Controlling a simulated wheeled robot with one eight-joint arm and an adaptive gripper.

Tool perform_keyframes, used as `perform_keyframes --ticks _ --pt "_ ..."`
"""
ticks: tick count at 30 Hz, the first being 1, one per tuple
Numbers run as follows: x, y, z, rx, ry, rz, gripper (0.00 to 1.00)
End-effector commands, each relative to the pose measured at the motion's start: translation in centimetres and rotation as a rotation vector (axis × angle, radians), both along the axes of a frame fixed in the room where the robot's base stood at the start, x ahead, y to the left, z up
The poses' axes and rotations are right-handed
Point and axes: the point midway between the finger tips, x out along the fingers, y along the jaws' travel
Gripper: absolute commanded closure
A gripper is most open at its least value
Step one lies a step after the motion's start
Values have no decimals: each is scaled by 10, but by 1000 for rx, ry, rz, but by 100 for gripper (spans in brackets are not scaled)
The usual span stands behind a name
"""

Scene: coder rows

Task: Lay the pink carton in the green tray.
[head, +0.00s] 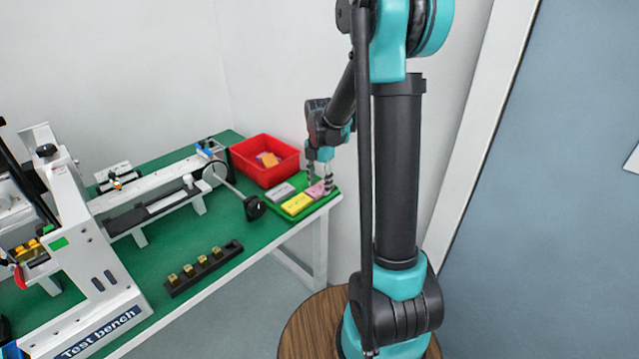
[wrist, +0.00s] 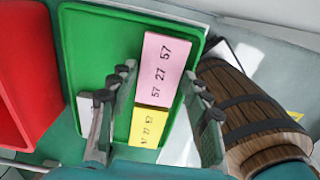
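The pink carton (wrist: 160,68), marked "57 27 57", lies flat in the green tray (wrist: 105,45), near its right side in the wrist view. In the head view the pink carton (head: 317,190) shows at the right end of the green tray (head: 272,204), partly behind my fingers. My gripper (wrist: 160,82) is open, one finger on either side of the pink carton, with gaps visible between. It also shows in the head view (head: 320,185), low over the tray.
A yellow carton (wrist: 149,122) lies in the tray beside the pink one. A grey carton (head: 280,192) is there too. A red bin (head: 245,153) stands behind the tray. A black holder (head: 203,268) and test bench (head: 95,270) occupy the green table.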

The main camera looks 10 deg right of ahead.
Motion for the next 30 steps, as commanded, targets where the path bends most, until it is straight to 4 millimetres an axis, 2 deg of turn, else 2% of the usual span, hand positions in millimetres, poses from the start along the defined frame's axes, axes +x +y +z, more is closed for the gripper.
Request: perform_keyframes --ticks 1,3,12,16,20,30 --pt "0 0 0 0 0 0 42" --pt "0 0 0 0 0 0 34" --pt "0 0 1 0 0 0 34" --pt "0 0 9 0 0 0 34" --pt "0 0 28 0 0 0 34" --pt "0 0 92 0 0 0 34"
